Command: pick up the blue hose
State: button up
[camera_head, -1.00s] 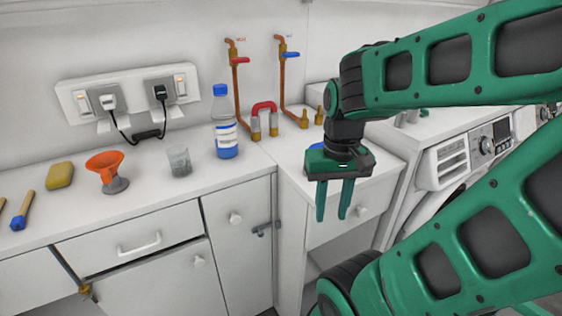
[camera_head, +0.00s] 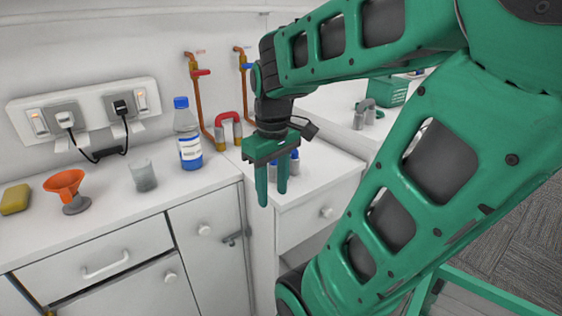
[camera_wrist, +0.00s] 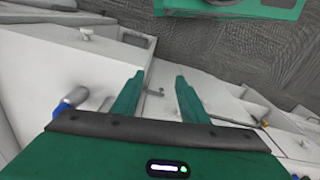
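The blue hose (camera_head: 295,157) shows in the head view only as short blue and grey pieces behind my gripper's fingers, on the white counter right of the corner. My gripper hides most of it. In the wrist view a grey end with blue on it (camera_wrist: 70,102), likely part of the same hose, lies left of the fingers. My gripper (camera_head: 272,198) points down in front of the hose, and its two green fingers are apart with nothing between them. The open fingers also show in the wrist view (camera_wrist: 158,85).
A red hose (camera_head: 229,120) stands by copper pipes with red and blue valves. A blue-capped bottle (camera_head: 188,140), a glass (camera_head: 144,175), an orange funnel (camera_head: 65,185) and a yellow sponge (camera_head: 15,199) stand to the left. A green basket (camera_head: 388,90) is at the back right.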

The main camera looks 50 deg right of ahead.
jog(key=w+d+r+n, duration=0.5)
jog(key=w+d+n, duration=0.2)
jog(key=w+n, duration=0.3)
jog(key=d+r+n, duration=0.1)
jog(key=d, duration=0.1)
jog(key=s+d+r+n, duration=0.1)
jog(key=d+n, duration=0.1)
jog(key=d+r+n, duration=0.1)
jog(key=d, duration=0.2)
jog(key=shift+s+n, duration=0.2)
jog(key=shift+n, duration=0.2)
jog(key=shift+s+d, duration=0.15)
notch_tip(320, 180, down, 5)
jog(key=shift+f, duration=0.2)
jog(key=shift+s+f, duration=0.15)
jog(key=shift+f, duration=1.15)
jog(key=shift+s+f, duration=0.1)
jog(key=shift+f, duration=1.15)
grip_shut()
